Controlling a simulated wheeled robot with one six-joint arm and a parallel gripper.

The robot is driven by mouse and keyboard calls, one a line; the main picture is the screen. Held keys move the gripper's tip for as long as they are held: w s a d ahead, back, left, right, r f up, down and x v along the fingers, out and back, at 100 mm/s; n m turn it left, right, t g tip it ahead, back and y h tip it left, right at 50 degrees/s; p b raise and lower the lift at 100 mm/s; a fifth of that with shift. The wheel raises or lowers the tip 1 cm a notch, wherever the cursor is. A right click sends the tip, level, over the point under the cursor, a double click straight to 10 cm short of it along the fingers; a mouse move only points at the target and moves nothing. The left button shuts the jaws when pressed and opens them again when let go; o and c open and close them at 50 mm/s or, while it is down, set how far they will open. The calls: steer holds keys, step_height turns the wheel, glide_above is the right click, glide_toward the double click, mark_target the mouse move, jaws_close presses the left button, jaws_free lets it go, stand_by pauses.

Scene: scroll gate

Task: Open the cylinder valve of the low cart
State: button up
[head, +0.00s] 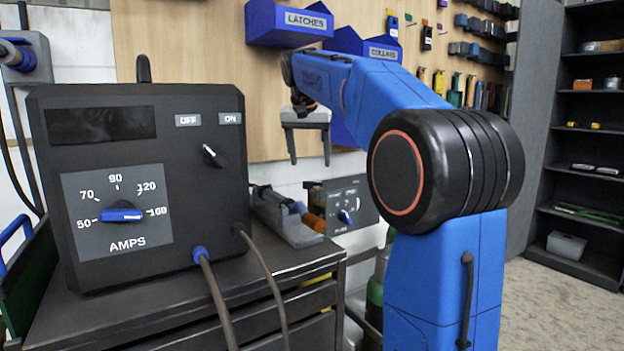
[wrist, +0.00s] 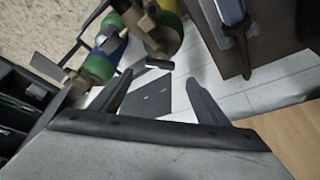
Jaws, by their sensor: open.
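My gripper (head: 308,145) hangs from the blue arm in the head view, fingers pointing down and apart, in front of the wood wall board. In the wrist view my gripper (wrist: 159,75) is open, with nothing between its fingers. A green cylinder (head: 375,298) shows partly in the head view, low behind my arm; its top is hidden. The wrist view shows a green and blue cylinder shape (wrist: 100,66) beyond the left finger, tilted in the picture. Brownish fittings lie near another green part at the top. I cannot tell which part is the valve.
A black welder (head: 140,190) with an AMPS dial stands on a dark cart (head: 170,322) at left. Behind it is a grey panel with a blue knob (head: 345,215). Blue bins (head: 290,22) and tools hang on the wall board. Shelves (head: 590,110) stand at right, with open floor before them.

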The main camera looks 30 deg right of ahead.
mark_target(313, 182)
steer(key=x, duration=0.8)
steer(key=shift+c, duration=0.4)
steer(key=c, duration=1)
